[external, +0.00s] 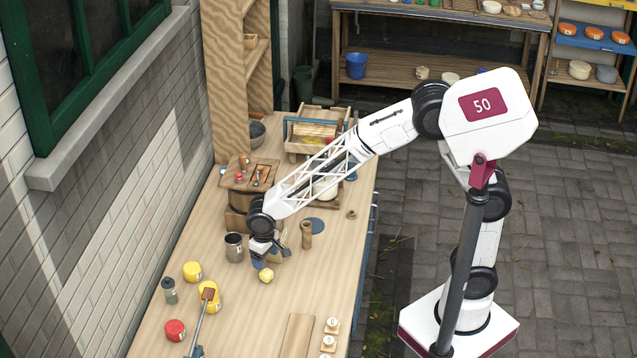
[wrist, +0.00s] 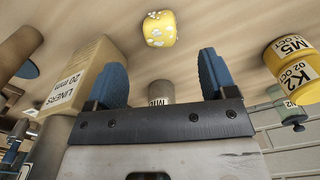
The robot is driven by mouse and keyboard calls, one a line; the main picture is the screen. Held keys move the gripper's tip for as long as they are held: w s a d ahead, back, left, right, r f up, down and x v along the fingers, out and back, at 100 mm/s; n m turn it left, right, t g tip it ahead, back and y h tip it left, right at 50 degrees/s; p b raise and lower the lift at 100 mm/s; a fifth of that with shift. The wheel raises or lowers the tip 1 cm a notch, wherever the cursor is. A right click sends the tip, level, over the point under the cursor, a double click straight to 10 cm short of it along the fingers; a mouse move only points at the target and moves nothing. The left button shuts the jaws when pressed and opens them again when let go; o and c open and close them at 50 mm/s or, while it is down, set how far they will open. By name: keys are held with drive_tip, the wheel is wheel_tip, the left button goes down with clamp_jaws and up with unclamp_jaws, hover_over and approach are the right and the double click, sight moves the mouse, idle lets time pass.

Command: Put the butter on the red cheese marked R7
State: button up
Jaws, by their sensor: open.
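The butter, a small yellow lump, stands on the bench just below and in front of my gripper in the external view (external: 266,275). In the wrist view the butter (wrist: 160,28) shows white patterning and lies beyond the fingertips, untouched. My gripper (external: 268,257) is open and empty; its blue fingers stand wide apart in the wrist view (wrist: 161,72). A red cheese (external: 175,330) sits at the near left of the bench; its label is too small to read. The red cheese does not show in the wrist view.
A metal mug (external: 234,247), a grey bottle (external: 170,290) and a wooden peg (external: 306,235) are near. A LINERS box (wrist: 82,75) is beside my fingers.

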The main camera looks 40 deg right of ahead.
sight(266, 272)
drive_tip(key=shift+f, duration=1.3)
drive_tip(key=shift+w+f, duration=0.15)
drive_tip(key=shift+f, duration=2.45)
drive_tip(key=c, duration=1.1)
drive_tip(key=shift+r, duration=0.1)
drive_tip(key=shift+r, duration=4.95)
